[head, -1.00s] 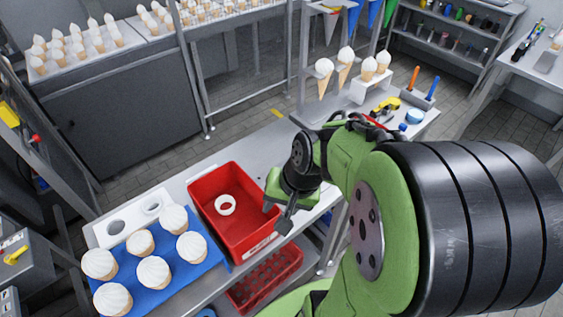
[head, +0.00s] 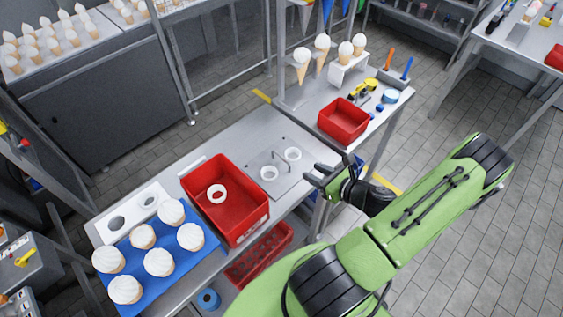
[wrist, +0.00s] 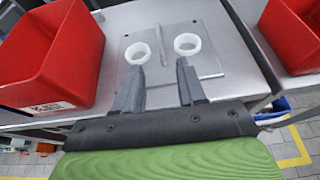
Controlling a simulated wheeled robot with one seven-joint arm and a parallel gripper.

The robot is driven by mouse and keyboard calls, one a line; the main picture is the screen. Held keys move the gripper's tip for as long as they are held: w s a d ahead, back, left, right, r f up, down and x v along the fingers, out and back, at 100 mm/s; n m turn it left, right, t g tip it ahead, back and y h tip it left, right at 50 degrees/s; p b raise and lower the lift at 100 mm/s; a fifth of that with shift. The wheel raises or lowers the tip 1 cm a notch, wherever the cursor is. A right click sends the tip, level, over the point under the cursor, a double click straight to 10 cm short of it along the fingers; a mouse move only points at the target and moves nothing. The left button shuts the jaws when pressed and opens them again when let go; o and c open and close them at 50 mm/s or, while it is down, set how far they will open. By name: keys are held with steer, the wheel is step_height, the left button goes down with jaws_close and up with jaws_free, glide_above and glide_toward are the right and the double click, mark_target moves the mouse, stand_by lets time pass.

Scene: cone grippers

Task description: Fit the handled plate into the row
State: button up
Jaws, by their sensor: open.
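The handled plate (head: 262,160) is a thin grey sheet with an upright bar handle and two white rings on it. It lies on the steel bench to the right of the large red bin (head: 215,225). In the wrist view the plate (wrist: 208,68) is straight ahead, with its handle (wrist: 160,45) between the two rings. My gripper (head: 312,178) is open and empty, to the right of the plate near the bench's front edge. In the wrist view its fingertips (wrist: 160,66) are spread on either side of the handle's line and appear short of it.
A white two-hole plate (head: 104,232) and a blue tray (head: 190,262) of white-topped cones stand left of the large bin. A smaller red bin (head: 344,121) and a cone stand (head: 350,66) are at the back right. Red crate (head: 262,262) below.

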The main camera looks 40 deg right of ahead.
mark_target(281, 156)
steer(key=x, duration=1.5)
steer(key=shift+w+a+f+p, duration=0.1)
steer(key=shift+w+f+p, duration=0.1)
steer(key=shift+w+p, duration=0.2)
steer(key=shift+s, duration=0.2)
steer(key=shift+c, duration=0.9)
jaws_close()
steer(key=shift+w+r, duration=0.1)
steer(key=shift+r, duration=0.05)
